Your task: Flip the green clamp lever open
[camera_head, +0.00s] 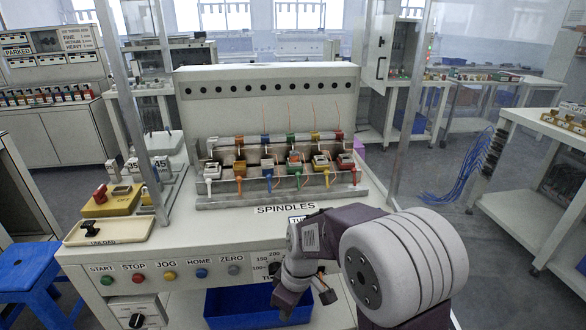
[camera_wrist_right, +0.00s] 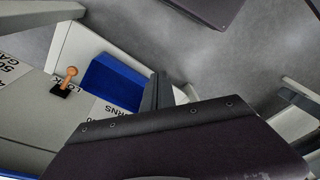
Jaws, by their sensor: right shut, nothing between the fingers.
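The green clamp lever (camera_head: 291,138) is a small green piece in the row of coloured clamps on the spindle fixture, right of the blue one and left of the yellow one. At this size I cannot tell its angle. My right gripper (camera_head: 306,299) is well below and in front of the fixture, over the blue bin, apart from the clamps. It is shut and empty. In the right wrist view its dark fingers (camera_wrist_right: 157,94) point toward the blue bin; no clamp shows there. My left gripper is out of view.
The spindle fixture (camera_head: 280,195) stands on a pale bench with a tall panel behind it. A blue bin (camera_head: 228,309) is at the front, also in the right wrist view (camera_wrist_right: 113,82). Buttons (camera_head: 169,276) line the front left. Clear posts (camera_head: 411,105) flank the bench.

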